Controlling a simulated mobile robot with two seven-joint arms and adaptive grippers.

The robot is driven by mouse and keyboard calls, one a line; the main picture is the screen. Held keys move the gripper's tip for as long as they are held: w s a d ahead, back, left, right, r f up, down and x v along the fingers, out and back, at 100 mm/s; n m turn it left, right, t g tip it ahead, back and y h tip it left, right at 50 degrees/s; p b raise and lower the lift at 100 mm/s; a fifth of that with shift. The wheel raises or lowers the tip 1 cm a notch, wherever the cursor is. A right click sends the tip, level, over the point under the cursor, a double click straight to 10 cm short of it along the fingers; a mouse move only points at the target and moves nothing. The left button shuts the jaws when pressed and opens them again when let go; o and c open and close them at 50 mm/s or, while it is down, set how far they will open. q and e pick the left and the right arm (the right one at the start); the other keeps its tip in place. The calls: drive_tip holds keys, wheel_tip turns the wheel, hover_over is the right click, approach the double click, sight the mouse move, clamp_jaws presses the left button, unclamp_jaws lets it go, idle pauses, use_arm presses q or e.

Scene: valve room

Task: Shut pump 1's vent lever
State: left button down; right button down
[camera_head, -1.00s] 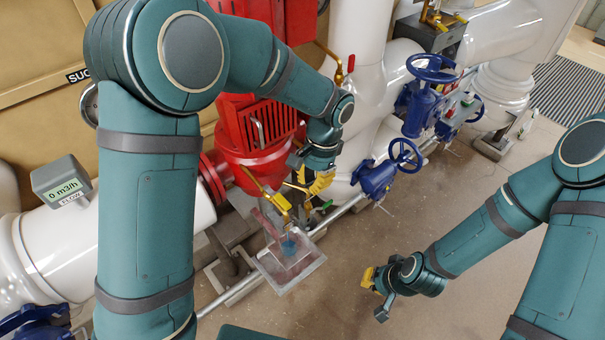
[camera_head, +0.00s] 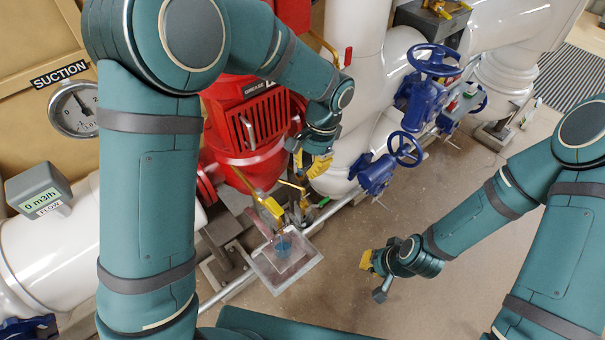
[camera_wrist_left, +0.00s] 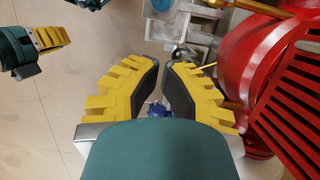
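Pump 1 appears to be the red pump (camera_head: 252,125), left of centre in the head view; no number is readable. Brass pipework with a yellow lever-like part (camera_head: 270,208) comes off its lower front, above a clear tray (camera_head: 290,272). I cannot tell for certain which part is the vent lever or how it stands. My left gripper (camera_head: 315,165) is just right of the red pump, above and apart from the yellow part. In the left wrist view its fingers (camera_wrist_left: 161,78) are parted with a narrow empty gap. My right gripper (camera_head: 370,262) hangs over the floor; its finger opening is unclear.
Blue handwheel valves (camera_head: 405,150) and white pipes (camera_head: 355,50) stand right of the left gripper. A flow meter (camera_head: 42,190) is at left. A thin rail (camera_head: 340,203) runs beside the tray.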

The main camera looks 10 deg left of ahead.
sight(268, 201)
use_arm(q)
drive_tip(key=s+a+f, duration=0.3)
drive_tip(key=s+f, duration=0.1)
drive_tip(key=f, duration=0.4)
drive_tip(key=shift+s+a, duration=0.35)
drive_tip(key=shift+s, duration=0.05)
use_arm(e)
drive_tip(key=shift+f, duration=0.4)
